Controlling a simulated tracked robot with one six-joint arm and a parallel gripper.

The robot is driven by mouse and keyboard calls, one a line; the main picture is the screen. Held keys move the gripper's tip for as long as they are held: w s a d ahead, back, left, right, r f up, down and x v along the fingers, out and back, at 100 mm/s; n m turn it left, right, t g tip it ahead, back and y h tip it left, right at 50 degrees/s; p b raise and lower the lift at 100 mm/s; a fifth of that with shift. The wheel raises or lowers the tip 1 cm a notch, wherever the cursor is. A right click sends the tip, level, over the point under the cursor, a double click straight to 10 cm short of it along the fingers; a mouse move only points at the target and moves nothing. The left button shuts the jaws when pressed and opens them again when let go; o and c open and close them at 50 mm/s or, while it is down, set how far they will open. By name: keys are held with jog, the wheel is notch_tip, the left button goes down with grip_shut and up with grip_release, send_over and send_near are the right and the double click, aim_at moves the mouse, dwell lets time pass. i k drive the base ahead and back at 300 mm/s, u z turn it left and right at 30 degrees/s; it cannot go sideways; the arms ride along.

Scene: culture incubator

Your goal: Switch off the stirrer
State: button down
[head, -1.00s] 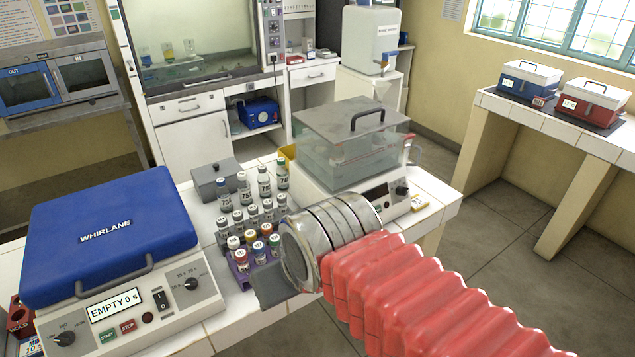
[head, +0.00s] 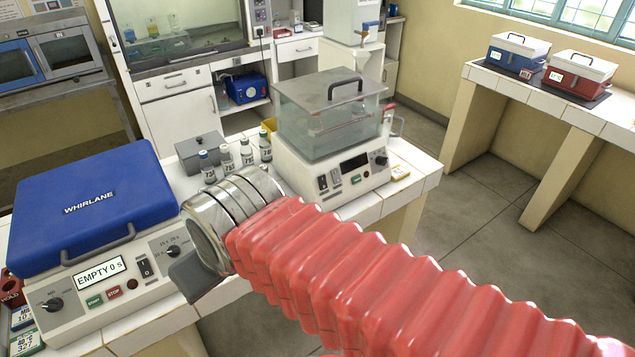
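No label reading "stirrer" is legible. A clear-walled bath (head: 325,125) with a grey handled lid stands on the white bench. Its white base (head: 350,187) carries two dark rocker switches (head: 330,181), a dark display and a black knob. The switch positions are too small to read. My gripper (head: 196,277) is left of and nearer than the bath, beside the front right corner of the blue-lidded WHIRLANE machine. A dark grey finger part shows beyond my metal wrist. I cannot tell whether it is open or shut, and nothing held shows.
The WHIRLANE machine (head: 90,205) reads "EMPTY 0 s" and has a rocker switch, buttons and knobs. Several capped bottles (head: 246,152) and a grey lidded box (head: 200,152) stand behind my wrist. Floor is clear at right.

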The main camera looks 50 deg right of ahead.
aim_at(335, 173)
jog(key=u, duration=0.85)
jog(key=k, duration=1.1)
jog(key=z, duration=0.65)
jog(key=i, duration=0.5)
jog(key=z, duration=0.1)
